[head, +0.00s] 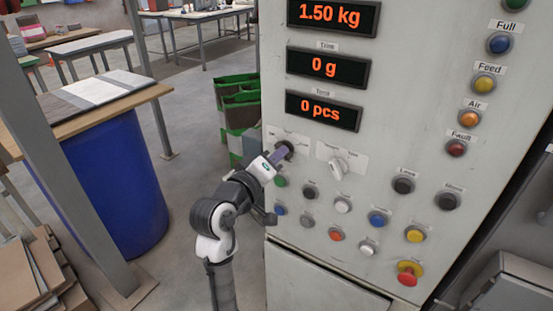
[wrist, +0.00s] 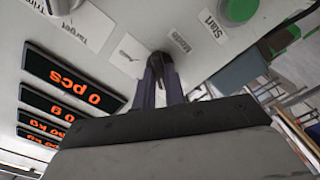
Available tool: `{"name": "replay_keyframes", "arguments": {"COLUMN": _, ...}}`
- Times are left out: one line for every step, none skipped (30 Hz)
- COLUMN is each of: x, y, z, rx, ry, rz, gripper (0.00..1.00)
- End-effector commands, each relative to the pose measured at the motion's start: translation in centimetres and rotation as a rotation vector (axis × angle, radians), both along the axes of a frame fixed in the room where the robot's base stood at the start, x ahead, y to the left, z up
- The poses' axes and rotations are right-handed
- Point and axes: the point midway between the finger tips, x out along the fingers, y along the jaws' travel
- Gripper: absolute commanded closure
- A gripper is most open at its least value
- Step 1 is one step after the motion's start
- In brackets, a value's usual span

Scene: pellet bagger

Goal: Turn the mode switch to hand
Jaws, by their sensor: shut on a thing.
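The mode switch (head: 288,147) is a dark rotary knob at the upper left of the button area on the grey panel. My gripper (head: 279,155) reaches it from the left and is shut on it. In the wrist view the two fingers of my gripper (wrist: 162,82) close on either side of the dark switch (wrist: 160,60), beside the label reading Mode (wrist: 180,42). The fingers hide most of the knob, so I cannot tell which position it points to.
A white selector knob (head: 338,167) sits right of the switch. Several coloured buttons and a red emergency stop (head: 408,272) lie below. Displays (head: 324,110) are above.

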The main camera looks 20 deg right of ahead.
Motion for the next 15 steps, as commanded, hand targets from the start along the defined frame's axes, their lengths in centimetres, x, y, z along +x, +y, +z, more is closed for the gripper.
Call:
{"name": "replay_keyframes", "arguments": {"x": -0.01, "y": 0.02, "z": -0.23, "rx": 0.017, "ry": -0.025, "rz": 0.000, "gripper": 1.00}}
{"name": "replay_keyframes", "arguments": {"x": -0.01, "y": 0.02, "z": -0.27, "rx": 0.030, "ry": -0.040, "rz": 0.000, "gripper": 1.00}}
{"name": "replay_keyframes", "arguments": {"x": -0.01, "y": 0.02, "z": -0.30, "rx": 0.048, "ry": -0.063, "rz": 0.000, "gripper": 1.00}}
{"name": "replay_keyframes", "arguments": {"x": -0.02, "y": 0.01, "z": -0.31, "rx": 0.062, "ry": -0.082, "rz": 0.000, "gripper": 1.00}}
{"name": "replay_keyframes", "arguments": {"x": -0.01, "y": 0.02, "z": -0.30, "rx": 0.077, "ry": -0.101, "rz": 0.001, "gripper": 1.00}}
{"name": "replay_keyframes", "arguments": {"x": -0.01, "y": 0.02, "z": -0.32, "rx": 0.097, "ry": -0.129, "rz": 0.000, "gripper": 1.00}}
{"name": "replay_keyframes", "arguments": {"x": -0.01, "y": 0.03, "z": -0.35, "rx": 0.115, "ry": -0.151, "rz": 0.001, "gripper": 1.00}}
{"name": "replay_keyframes", "arguments": {"x": -0.01, "y": 0.03, "z": -0.37, "rx": 0.132, "ry": -0.172, "rz": 0.001, "gripper": 1.00}}
{"name": "replay_keyframes", "arguments": {"x": -0.01, "y": 0.03, "z": -0.37, "rx": 0.155, "ry": -0.202, "rz": 0.001, "gripper": 1.00}}
{"name": "replay_keyframes", "arguments": {"x": -0.02, "y": 0.04, "z": -0.38, "rx": 0.173, "ry": -0.225, "rz": 0.001, "gripper": 1.00}}
{"name": "replay_keyframes", "arguments": {"x": -0.01, "y": 0.05, "z": -0.40, "rx": 0.191, "ry": -0.248, "rz": 0.001, "gripper": 1.00}}
{"name": "replay_keyframes", "arguments": {"x": -0.01, "y": 0.05, "z": -0.39, "rx": 0.214, "ry": -0.278, "rz": 0.002, "gripper": 1.00}}
{"name": "replay_keyframes", "arguments": {"x": -0.01, "y": 0.05, "z": -0.36, "rx": 0.231, "ry": -0.301, "rz": 0.001, "gripper": 1.00}}
{"name": "replay_keyframes", "arguments": {"x": -0.01, "y": 0.06, "z": -0.37, "rx": 0.249, "ry": -0.323, "rz": 0.002, "gripper": 1.00}}
{"name": "replay_keyframes", "arguments": {"x": -0.01, "y": 0.06, "z": -0.39, "rx": 0.272, "ry": -0.353, "rz": 0.002, "gripper": 1.00}}
